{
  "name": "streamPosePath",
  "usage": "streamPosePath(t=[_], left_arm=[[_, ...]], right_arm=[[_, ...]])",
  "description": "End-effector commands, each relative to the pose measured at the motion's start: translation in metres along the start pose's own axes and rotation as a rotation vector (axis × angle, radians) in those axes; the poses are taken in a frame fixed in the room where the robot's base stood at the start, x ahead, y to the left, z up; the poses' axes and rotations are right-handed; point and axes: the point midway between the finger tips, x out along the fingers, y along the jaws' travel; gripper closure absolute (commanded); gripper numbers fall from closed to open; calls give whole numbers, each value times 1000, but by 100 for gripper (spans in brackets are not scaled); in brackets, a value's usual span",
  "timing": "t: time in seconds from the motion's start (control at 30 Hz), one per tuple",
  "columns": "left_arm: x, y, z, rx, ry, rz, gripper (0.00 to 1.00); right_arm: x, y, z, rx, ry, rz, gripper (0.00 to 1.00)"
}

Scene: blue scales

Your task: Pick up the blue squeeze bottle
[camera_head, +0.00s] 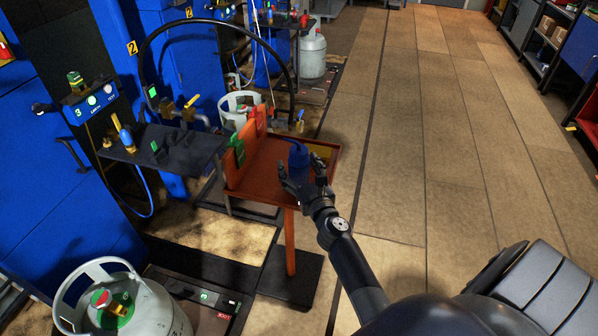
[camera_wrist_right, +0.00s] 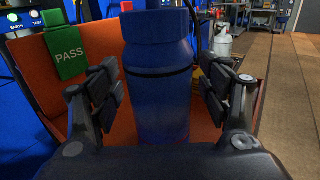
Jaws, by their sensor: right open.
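The blue squeeze bottle (camera_head: 299,157) stands upright on a small orange-brown table (camera_head: 262,183) in the head view. In the right wrist view the bottle (camera_wrist_right: 158,75) fills the middle, its top cut off by the frame. My right gripper (camera_head: 304,183) is open at the near side of the bottle. In the wrist view its two fingers (camera_wrist_right: 160,95) stand on either side of the bottle, with a visible gap at each side. My left gripper is not in view.
A green PASS tag (camera_wrist_right: 64,45) shows by the table's upright orange panel (camera_head: 247,150), left of the bottle. A dark shelf (camera_head: 165,150) and blue scales stand further left. A gas cylinder (camera_head: 125,305) is at the lower left. The floor at right is clear.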

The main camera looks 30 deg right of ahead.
Motion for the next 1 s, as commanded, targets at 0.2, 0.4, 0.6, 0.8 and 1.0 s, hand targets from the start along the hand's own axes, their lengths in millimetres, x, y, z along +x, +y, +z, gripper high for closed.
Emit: streamPosePath(t=[0.2, 0.4, 0.6, 0.8, 1.0], left_arm=[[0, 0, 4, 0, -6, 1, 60], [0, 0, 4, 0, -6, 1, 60], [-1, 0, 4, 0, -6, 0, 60], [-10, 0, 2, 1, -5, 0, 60], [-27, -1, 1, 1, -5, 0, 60]], right_arm=[[0, 0, 0, 0, 0, 0, 68], [0, 0, 2, 0, -3, 0, 87], [0, 0, 2, 0, -3, 0, 87], [0, 0, 14, -2, -4, 1, 87], [0, 0, 36, -2, -5, 2, 87]])
